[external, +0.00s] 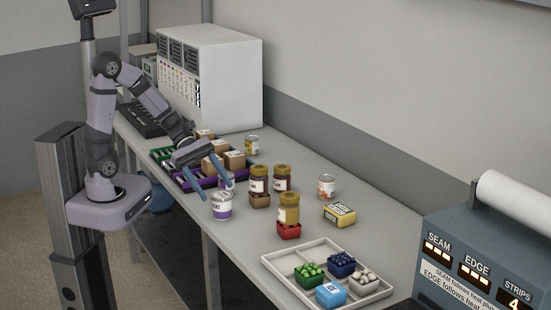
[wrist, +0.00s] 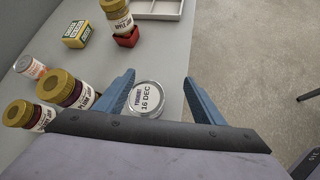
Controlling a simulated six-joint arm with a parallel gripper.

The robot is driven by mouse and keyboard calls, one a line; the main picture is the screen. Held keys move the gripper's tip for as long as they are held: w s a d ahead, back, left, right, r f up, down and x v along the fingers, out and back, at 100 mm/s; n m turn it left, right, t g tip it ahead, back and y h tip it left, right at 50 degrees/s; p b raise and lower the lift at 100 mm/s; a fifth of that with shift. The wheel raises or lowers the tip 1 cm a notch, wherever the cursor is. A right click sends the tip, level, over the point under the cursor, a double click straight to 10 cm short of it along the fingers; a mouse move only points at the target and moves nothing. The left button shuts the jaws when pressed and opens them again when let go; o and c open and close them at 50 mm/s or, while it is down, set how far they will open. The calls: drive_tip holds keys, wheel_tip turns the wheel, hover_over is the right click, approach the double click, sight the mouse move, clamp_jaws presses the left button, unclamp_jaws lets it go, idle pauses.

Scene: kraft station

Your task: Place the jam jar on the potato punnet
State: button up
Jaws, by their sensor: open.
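A dark gold-lidded jar (external: 258,178) stands on a brown punnet (external: 260,201); in the wrist view this jar (wrist: 66,90) has a label that seems to read plum jam. A second dark gold-lidded jar (external: 282,177) stands just behind it, and also shows in the wrist view (wrist: 27,115). The brown punnet's contents are hidden under the jar, so I cannot tell if they are potatoes. A punnet with pale round contents (external: 364,280) sits in the white tray (external: 283,256). My gripper (external: 208,178) is open and empty, left of the jars above the bench.
A yogurt tub (wrist: 147,99) shows between my fingertips. An amber jar (external: 289,208) stands on a red punnet (external: 289,232). A tomato can (external: 326,187) and a yellow box (external: 340,214) stand to the right. A purple crate (external: 207,182) with cartons lies beneath my arm.

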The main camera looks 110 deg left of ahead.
drive_tip(key=s+d+f+m+g+y, duration=0.2)
drive_tip(key=s+d+f+m+g, duration=0.2)
drive_tip(key=m, duration=0.9)
drive_tip(key=s+d+f+m+g+y, duration=0.3)
drive_tip(key=s+d+m+g, duration=0.2)
drive_tip(key=m, duration=0.9)
drive_tip(key=d, duration=0.2)
drive_tip(key=shift+s+d+f, duration=0.3)
drive_tip(key=shift+s+f, duration=0.05)
drive_tip(key=shift+f, duration=0.05)
wheel_tip(320, 180, down, 48)
drive_tip(key=b, duration=4.7)
drive_tip(key=shift+r+b, duration=0.2)
drive_tip(key=shift+b, duration=0.1)
